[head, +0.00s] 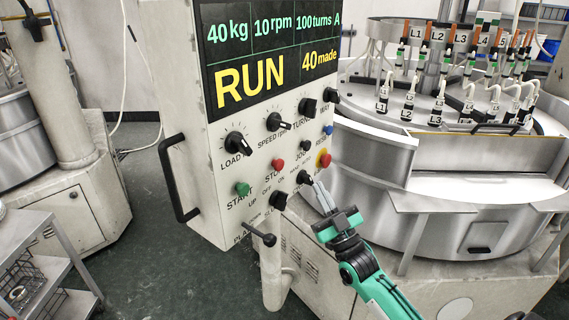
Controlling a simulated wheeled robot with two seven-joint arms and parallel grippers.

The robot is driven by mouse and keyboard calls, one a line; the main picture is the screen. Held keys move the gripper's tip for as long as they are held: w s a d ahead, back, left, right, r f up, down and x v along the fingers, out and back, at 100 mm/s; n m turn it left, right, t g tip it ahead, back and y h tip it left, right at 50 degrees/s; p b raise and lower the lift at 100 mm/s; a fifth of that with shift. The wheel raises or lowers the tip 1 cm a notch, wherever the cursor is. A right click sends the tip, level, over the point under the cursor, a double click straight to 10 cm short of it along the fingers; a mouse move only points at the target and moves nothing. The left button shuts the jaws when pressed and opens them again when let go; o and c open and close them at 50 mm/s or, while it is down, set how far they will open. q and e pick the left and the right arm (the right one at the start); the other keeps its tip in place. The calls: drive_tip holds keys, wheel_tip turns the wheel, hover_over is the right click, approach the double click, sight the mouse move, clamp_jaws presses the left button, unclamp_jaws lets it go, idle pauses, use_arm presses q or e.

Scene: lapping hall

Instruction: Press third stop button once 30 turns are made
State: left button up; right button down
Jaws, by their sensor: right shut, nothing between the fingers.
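A white control panel (200,160) shows a screen (270,52) reading 40kg, 10rpm, 100turns A, RUN and 40 made. A red button (278,164) sits by the partly covered STOP label, with a green START button (242,188) to its lower left. A red button on a yellow collar (324,159) is at the panel's right edge. My right gripper (319,188) is shut and empty, its fingertips close to a black knob (305,178) below the red buttons. I cannot tell whether they touch it. My left gripper is not in view.
Black dials, including LOAD (235,144), and a blue button (328,130) also stand out from the panel. A black handle (176,178) juts out at its left. A round steel machine (440,190) stands at right, a wire-basket trolley (45,265) at lower left. Green floor lies between.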

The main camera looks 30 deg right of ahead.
sight(278, 165)
drive_tip(key=shift+s+r, duration=0.25)
drive_tip(key=shift+r, duration=0.3)
drive_tip(key=shift+s+r, duration=0.2)
drive_tip(key=shift+r, duration=0.35)
drive_tip(key=shift+w, duration=0.15)
drive_tip(key=w+a+b, duration=0.1)
drive_tip(key=w+a, duration=0.2)
drive_tip(key=w, duration=0.5)
drive_tip(key=shift+a, duration=0.2)
idle(1.2)
drive_tip(key=shift+w+a, duration=0.2)
drive_tip(key=shift+w, duration=0.15)
